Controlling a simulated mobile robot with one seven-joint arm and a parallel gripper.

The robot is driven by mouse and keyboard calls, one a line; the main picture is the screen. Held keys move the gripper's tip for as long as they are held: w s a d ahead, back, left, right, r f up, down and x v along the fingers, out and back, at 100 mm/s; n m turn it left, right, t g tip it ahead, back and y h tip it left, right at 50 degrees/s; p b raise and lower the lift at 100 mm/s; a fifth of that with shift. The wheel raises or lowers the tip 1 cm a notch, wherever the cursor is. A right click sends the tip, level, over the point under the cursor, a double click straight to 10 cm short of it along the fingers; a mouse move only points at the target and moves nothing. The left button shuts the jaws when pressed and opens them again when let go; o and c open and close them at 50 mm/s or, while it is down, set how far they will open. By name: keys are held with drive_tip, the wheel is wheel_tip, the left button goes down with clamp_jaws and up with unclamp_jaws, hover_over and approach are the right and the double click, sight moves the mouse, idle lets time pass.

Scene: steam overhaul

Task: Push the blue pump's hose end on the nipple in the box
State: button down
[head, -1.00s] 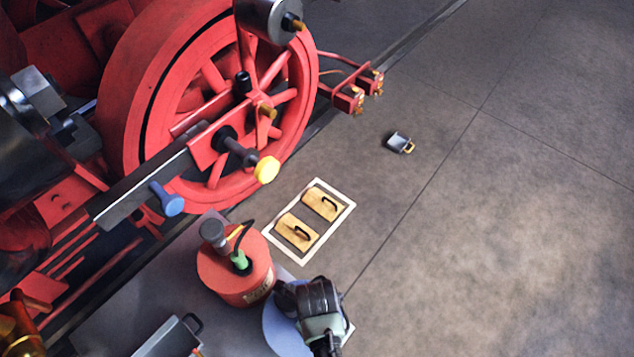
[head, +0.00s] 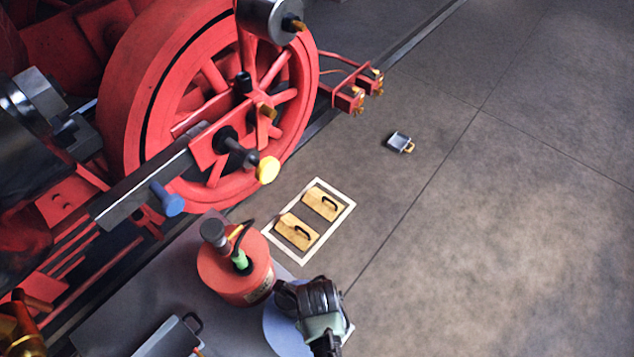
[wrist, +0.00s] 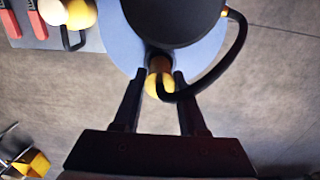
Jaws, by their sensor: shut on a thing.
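The blue pump (head: 281,333) stands at the bottom middle of the head view, partly covered by my arm. In the wrist view its blue round body (wrist: 113,45) shows below a large dark round top. A black hose (wrist: 237,45) curves from the top's right side down to a yellow-orange hose end (wrist: 156,82). My gripper (wrist: 160,76) is shut on this hose end, with one finger on each side. In the head view my gripper is over the blue pump, its fingertips hidden. I cannot make out the nipple or tell which container is the box.
A red pump (head: 232,280) with a green fitting stands left of the blue one. A grey metal tray (head: 170,340) lies at lower left. A white frame (head: 349,213) with two yellow blocks is behind. The red wheel (head: 130,100) fills the left.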

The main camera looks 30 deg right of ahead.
drive_tip(key=shift+r+p, duration=2.7)
